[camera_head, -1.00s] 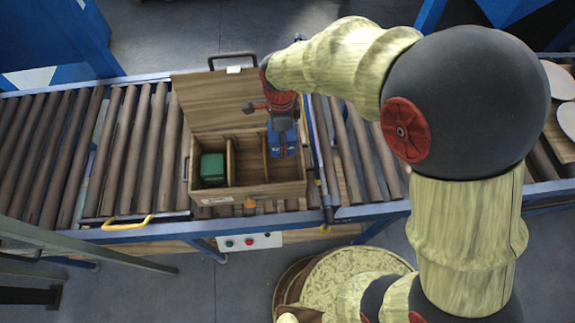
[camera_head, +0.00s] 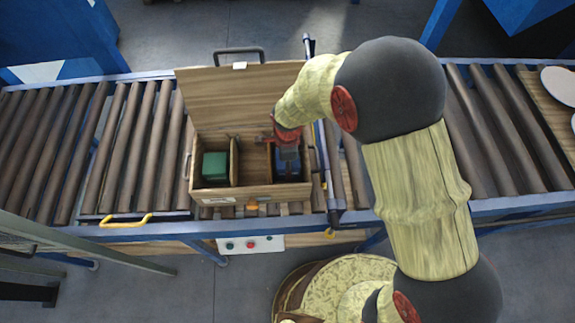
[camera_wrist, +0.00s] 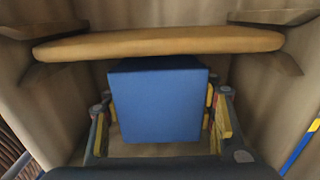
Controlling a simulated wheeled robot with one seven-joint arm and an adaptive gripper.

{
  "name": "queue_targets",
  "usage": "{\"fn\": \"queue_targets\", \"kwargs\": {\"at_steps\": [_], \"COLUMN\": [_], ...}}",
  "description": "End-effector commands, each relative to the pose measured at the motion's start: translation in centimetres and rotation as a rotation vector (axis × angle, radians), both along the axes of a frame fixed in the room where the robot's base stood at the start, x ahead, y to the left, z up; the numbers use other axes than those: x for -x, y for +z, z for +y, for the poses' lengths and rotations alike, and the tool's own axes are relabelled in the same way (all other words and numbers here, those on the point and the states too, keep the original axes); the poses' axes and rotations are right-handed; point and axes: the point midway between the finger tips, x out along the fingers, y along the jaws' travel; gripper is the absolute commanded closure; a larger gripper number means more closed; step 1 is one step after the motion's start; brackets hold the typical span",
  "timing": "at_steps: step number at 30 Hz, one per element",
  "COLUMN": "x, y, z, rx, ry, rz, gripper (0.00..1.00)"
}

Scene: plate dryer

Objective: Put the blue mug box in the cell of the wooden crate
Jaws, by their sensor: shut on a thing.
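The blue mug box (camera_head: 289,165) is down in the right cell of the wooden crate (camera_head: 251,193), seen in the head view. In the wrist view the blue box (camera_wrist: 158,105) fills the middle, with a finger on each side and crate walls around it. My gripper (camera_wrist: 160,120) is shut on the box and reaches into that cell from above; in the head view my gripper (camera_head: 288,143) partly covers it. Whether the box touches the cell floor cannot be told. A wooden divider (camera_wrist: 160,43) lies just beyond the box.
A green box (camera_head: 215,167) sits in the crate's left cell; the middle cell looks empty. The crate's lid (camera_head: 240,97) stands open behind. The crate rests on a roller conveyor (camera_head: 130,150). White plates (camera_head: 560,86) lie at the far right.

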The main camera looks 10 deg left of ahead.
Motion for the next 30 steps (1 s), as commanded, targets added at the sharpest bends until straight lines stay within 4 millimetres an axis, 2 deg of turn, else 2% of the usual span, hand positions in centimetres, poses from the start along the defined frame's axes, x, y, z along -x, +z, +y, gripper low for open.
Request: {"fn": "queue_targets", "kwargs": {"at_steps": [10,11,12,20,30], "x": [-0.11,-0.08,-0.08,-0.08,-0.09], "y": [-0.24,-0.3,-0.24,-0.21,-0.01], "z": [0.07,0.05,0.05,0.05,0.06], "rx": [-0.002,-0.001,-0.001,-0.001,-0.002], "ry": [0.0,0.0,0.0,0.0,0.0], "rz": [-0.003,-0.002,-0.002,-0.002,-0.003], "gripper": [0.86,0.44,0.42,0.27,0.26]}}
